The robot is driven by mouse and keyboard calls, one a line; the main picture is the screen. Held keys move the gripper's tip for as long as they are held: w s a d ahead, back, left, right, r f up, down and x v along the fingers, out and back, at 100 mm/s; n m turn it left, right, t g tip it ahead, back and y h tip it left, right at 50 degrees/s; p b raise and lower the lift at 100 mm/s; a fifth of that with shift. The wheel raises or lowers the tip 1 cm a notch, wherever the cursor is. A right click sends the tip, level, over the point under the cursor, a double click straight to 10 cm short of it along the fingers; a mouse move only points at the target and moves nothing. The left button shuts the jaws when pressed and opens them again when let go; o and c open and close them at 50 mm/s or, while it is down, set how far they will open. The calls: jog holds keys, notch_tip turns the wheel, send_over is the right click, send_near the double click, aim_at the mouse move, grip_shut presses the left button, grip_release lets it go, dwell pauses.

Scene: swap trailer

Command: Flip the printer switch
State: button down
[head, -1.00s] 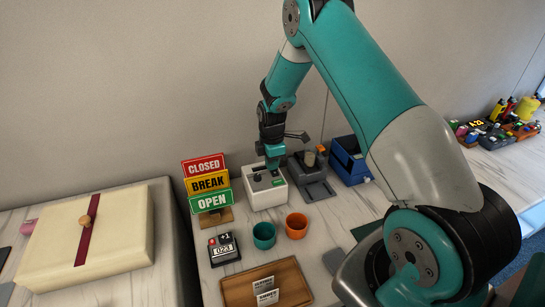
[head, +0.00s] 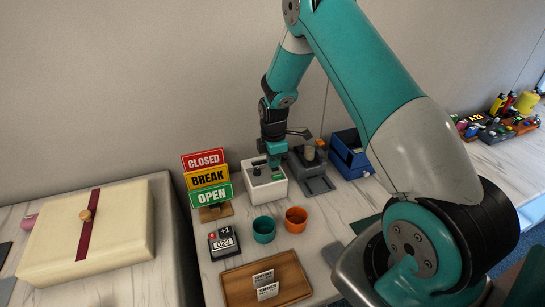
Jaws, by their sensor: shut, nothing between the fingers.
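Whether the fingertips touch the box is too small to tell. The switch is hard to make out; a small dark knob (head: 257,172) shows on the top, left of my gripper.
A sign stand (head: 208,178) reading CLOSED, BREAK, OPEN is left of the box. Teal (head: 264,229) and orange (head: 296,220) cups stand in front. A grey device (head: 313,171) and a blue bin (head: 350,153) are right. A counter (head: 223,243) and wooden tray (head: 240,289) are nearer.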

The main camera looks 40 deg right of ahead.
jog(key=shift+r, duration=0.15)
jog(key=shift+r+p, duration=0.35)
notch_tip(320, 180, up, 13)
jog(key=s, duration=0.2)
jog(key=shift+a, duration=0.3)
